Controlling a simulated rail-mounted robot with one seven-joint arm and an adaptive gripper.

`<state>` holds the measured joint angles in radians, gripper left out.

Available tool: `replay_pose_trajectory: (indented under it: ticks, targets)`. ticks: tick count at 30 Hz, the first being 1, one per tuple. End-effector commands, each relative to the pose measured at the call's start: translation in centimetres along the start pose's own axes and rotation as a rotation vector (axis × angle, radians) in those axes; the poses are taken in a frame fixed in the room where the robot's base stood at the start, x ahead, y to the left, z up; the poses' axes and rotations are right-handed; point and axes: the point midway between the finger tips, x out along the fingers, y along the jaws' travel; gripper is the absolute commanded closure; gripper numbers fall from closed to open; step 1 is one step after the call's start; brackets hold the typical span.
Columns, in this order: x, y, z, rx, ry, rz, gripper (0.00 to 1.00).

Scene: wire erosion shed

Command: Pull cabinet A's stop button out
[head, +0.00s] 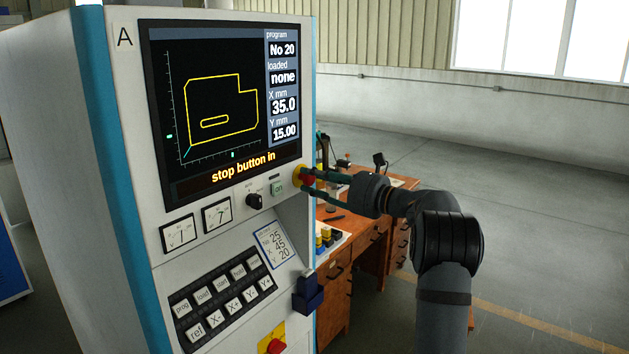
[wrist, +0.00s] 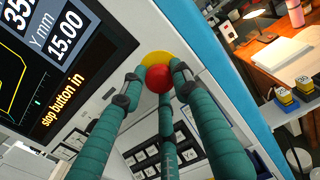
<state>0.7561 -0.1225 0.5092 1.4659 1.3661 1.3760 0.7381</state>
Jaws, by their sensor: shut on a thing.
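Cabinet A (head: 105,150) stands at the left of the head view, with its screen (head: 215,100) reading "stop button in". The red stop button (head: 307,180) sits on a yellow surround at the right edge of the panel, below the screen. In the wrist view the red button (wrist: 159,79) shows as a round head in front of the yellow plate (wrist: 155,58). My gripper (head: 306,179) reaches it from the right, its fingertips at the button's sides. In the wrist view my gripper (wrist: 158,76) is shut on the button. The fingers hide part of its sides.
A keypad (head: 222,300), a dark blue holder (head: 308,292) and another red knob (head: 275,346) are lower down. A wooden desk (head: 338,272) stands behind my arm.

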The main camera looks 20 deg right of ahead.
Motion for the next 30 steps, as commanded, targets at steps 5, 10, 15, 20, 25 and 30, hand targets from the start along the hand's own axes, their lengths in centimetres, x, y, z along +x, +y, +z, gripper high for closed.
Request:
replay_pose_trajectory:
  ticks: [5,10,15,20,25,30]
  targets:
    - [-0.2,0.0,-0.1,-0.001,0.000,0.000,1.00]
    - [-1.2,0.0,-0.1,-0.001,0.001,0.000,1.00]
    - [-1.3,0.0,-0.1,0.000,0.003,0.000,1.00]
    - [-1.3,0.0,-0.1,0.000,0.003,0.000,0.62]
    - [-1.2,0.0,-0.1,0.000,0.002,0.000,0.52]
    - [-1.2,0.0,0.0,0.000,0.001,0.000,0.51]
